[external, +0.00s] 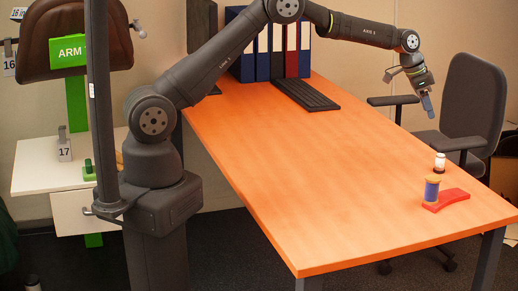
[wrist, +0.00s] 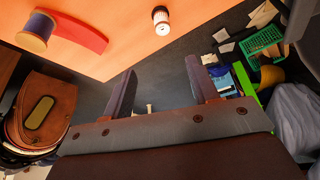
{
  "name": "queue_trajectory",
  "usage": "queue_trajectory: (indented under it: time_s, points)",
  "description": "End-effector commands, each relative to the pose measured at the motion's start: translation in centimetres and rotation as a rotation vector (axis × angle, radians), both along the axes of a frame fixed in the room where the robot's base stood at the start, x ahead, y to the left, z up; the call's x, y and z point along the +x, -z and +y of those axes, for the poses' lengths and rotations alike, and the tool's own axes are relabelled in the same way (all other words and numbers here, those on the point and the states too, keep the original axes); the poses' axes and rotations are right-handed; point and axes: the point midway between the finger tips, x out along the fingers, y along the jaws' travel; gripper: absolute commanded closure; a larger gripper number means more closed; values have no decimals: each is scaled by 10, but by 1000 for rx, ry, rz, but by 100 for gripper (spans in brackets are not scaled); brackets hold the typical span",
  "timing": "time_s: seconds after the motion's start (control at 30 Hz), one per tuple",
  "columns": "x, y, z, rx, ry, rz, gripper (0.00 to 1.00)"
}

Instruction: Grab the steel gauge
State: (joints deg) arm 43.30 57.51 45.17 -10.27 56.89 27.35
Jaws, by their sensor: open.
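No object in view is plainly a steel gauge. The likeliest is a small pale cylinder with a dark band (external: 439,163), upright near the right edge of the orange table; it also shows at the top of the wrist view (wrist: 161,20). My gripper (external: 427,104) is high above the far right edge of the table, well apart from the cylinder. In the wrist view my gripper's two fingers (wrist: 160,66) are spread with nothing between them.
A blue and yellow spool (external: 431,190) stands beside a red curved piece (external: 454,198) near the cylinder. A black keyboard (external: 304,94) and several binders (external: 270,52) are at the back. A grey chair (external: 470,100) stands beyond the right edge. The middle table is clear.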

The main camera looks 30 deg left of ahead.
Motion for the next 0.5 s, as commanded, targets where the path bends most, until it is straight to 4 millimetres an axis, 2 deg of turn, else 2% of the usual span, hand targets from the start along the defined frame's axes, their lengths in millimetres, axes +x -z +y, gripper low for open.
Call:
queue_trajectory:
  time_s: [0.17, 0.5]
  points:
    - [7, 20, -5, 2, -2, 2, 46]
    - [17, 81, -28, 1, -3, 2, 46]
